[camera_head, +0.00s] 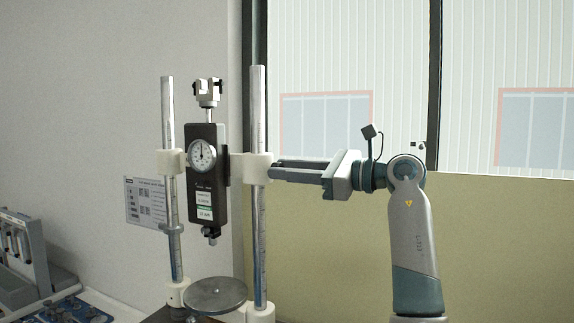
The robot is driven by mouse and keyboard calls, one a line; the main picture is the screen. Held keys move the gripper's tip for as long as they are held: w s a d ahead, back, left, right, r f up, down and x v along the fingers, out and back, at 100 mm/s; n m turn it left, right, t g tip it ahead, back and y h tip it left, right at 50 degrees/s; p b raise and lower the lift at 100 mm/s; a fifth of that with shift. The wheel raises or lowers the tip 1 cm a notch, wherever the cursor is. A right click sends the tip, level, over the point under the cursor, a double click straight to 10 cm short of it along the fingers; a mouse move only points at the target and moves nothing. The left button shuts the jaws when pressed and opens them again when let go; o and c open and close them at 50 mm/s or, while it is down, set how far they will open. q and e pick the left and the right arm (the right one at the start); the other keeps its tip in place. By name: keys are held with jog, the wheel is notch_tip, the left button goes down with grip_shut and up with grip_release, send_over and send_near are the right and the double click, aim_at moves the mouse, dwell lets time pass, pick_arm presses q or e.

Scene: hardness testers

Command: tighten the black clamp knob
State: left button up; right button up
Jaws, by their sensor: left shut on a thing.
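A hardness tester stand has two upright metal posts. A black gauge body (207,185) with a round white dial (202,155) hangs between them on a white crosspiece with clamp blocks. My left gripper (273,170) points left, its fingertips at the white clamp block (257,168) on the right post. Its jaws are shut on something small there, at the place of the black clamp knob. The knob itself is hidden by the fingers, so its turn cannot be seen. My right gripper is not in view.
A round metal plate (215,295) sits low between the posts. A printed card (146,202) is behind the left post. A grey rack (25,258) and a blue tray (65,312) stand at the lower left. A wall and window are behind.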

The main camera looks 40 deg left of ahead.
pick_arm(q)
jog(key=shift+f, duration=0.15)
jog(key=o, duration=1.1)
jog(key=shift+d, duration=0.15)
jog(key=shift+b+v, duration=3.4)
jog(key=shift+v, duration=5.15)
